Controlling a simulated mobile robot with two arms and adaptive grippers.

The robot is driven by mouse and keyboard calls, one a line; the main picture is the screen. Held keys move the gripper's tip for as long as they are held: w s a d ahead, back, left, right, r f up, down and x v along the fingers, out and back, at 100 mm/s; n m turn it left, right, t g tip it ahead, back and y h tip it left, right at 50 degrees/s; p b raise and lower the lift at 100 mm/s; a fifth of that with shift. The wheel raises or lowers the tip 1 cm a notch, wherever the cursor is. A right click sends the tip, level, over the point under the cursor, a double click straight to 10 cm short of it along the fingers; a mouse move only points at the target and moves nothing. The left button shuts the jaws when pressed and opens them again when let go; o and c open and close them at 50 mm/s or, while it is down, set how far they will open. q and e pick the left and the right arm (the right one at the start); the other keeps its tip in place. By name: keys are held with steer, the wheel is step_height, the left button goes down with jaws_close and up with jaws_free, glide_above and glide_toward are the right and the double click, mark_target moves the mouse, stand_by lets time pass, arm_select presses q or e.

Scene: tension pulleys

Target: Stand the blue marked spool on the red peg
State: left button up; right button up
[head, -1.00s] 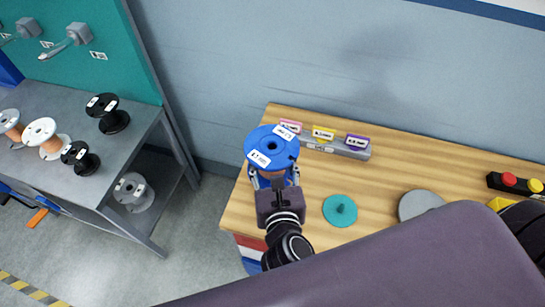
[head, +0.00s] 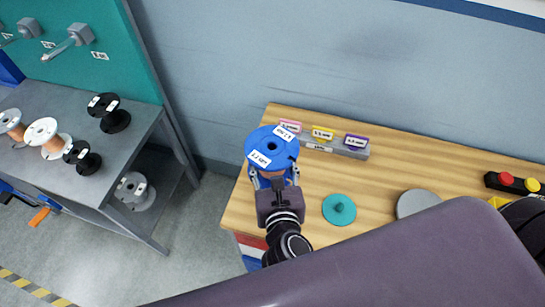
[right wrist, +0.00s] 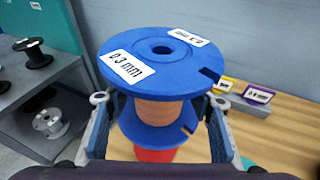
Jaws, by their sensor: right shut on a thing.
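The blue spool (head: 272,148) has white labels on its top flange, one reading 0.3 mm in the right wrist view (right wrist: 160,60), and a copper-coloured winding. It is upright at the left end of the wooden table. My right gripper (head: 272,180) is shut on it, with a finger on either side of the winding in the right wrist view (right wrist: 158,108). A red part (right wrist: 155,155) shows directly below the lower flange; the spool hides its top, so I cannot tell whether the spool is seated on it. My left gripper is not in view.
A teal disc with a peg (head: 340,210) and a grey disc (head: 418,202) lie to the right on the table. A holder with pink, yellow and purple labels (head: 336,150) stands behind. A button box (head: 513,183) is far right. A grey shelf (head: 60,130) with several spools stands left.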

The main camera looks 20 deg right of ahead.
steer(key=shift+f, duration=0.15)
stand_by(0.4)
steer(key=shift+f+b, duration=0.5)
steer(key=shift+f, duration=0.75)
steer(key=shift+p, duration=0.4)
steer(key=shift+f, duration=0.2)
stand_by(0.3)
steer(key=shift+f+b, duration=0.65)
steer(key=shift+f, duration=0.65)
steer(key=shift+p, duration=0.35)
steer(key=shift+f, duration=0.2)
stand_by(0.4)
steer(key=shift+f+b, duration=0.75)
steer(key=shift+f, duration=0.55)
steer(key=shift+p, duration=0.3)
